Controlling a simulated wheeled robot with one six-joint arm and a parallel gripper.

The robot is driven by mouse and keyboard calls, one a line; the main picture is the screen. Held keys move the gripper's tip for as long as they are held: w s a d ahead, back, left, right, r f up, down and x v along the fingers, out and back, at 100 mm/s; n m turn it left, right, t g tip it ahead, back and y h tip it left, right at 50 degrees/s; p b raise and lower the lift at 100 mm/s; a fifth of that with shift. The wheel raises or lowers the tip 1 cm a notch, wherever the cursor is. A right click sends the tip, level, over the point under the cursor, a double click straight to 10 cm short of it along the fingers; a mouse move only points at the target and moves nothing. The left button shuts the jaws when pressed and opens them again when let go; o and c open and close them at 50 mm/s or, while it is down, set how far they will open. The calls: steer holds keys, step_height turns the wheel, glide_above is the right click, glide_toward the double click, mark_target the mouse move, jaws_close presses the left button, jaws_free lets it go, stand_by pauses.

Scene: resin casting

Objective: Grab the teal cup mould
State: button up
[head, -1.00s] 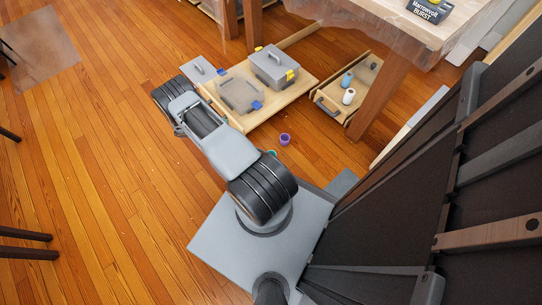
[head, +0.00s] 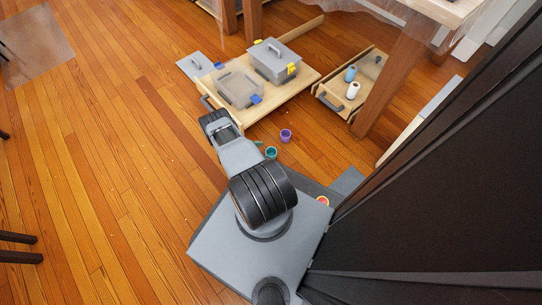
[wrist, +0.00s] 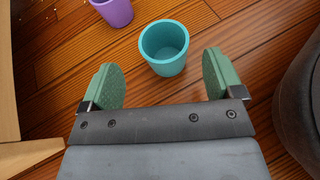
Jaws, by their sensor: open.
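The teal cup mould (wrist: 165,50) stands upright on the wooden floor and is empty. It shows in the wrist view just beyond and between my fingertips, not touched by them. In the head view the teal cup mould (head: 270,153) shows right beside my arm. My gripper (wrist: 162,80) is open, with its green finger pads wide apart and nothing between them.
A purple cup (head: 286,135) stands near the teal one; it also shows in the wrist view (wrist: 112,11). A wooden drawer (head: 300,86) holds grey boxes. Another drawer (head: 332,107) holds bottles.

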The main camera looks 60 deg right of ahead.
mark_target(275, 152)
steer(key=shift+b+x, duration=0.9)
steer(key=shift+x, duration=2)
steer(key=shift+s+a+f, duration=0.1)
steer(key=shift+a, duration=0.05)
steer(key=shift+c, duration=0.3)
steer(key=c, duration=1)
steer(key=shift+o, duration=0.2)
